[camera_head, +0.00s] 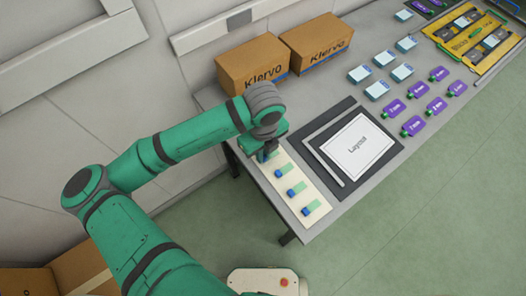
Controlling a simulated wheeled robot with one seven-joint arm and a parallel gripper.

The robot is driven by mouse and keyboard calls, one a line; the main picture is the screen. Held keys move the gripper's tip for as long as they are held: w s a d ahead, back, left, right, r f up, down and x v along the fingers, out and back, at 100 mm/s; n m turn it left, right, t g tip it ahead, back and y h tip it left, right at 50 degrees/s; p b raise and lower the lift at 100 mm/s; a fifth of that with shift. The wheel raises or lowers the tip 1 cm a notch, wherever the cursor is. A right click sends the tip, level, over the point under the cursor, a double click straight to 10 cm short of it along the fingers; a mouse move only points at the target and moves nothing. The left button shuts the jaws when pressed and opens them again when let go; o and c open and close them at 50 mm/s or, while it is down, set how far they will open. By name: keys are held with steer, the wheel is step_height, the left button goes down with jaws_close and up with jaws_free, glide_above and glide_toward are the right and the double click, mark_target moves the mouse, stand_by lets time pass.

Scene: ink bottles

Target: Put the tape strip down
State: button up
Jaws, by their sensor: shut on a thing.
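My green arm reaches over the left end of the grey table, and my gripper (266,153) points down at the top end of a cream board (320,212). It is shut on a tape strip, mostly hidden by the gripper; a little blue shows at the fingertips. I cannot tell whether the strip touches the board. Below it on the board lie 3 other pale green tape strips with blue ends: an upper one (284,171), a middle one (297,188) and a lower one (312,207).
Right of the board is a dark mat with a grey bar (323,160) and a white "Layout" sheet (358,147). Two cardboard boxes, left (252,66) and right (317,45), stand behind. Several pale blue-white items (377,90), purple cards (414,126) and a yellow tray (461,46) lie farther right.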

steer(key=shift+f, duration=0.15)
steer(key=o, duration=0.7)
step_height(320, 180, up, 13)
steer(key=shift+f, duration=0.2)
stand_by(0.4)
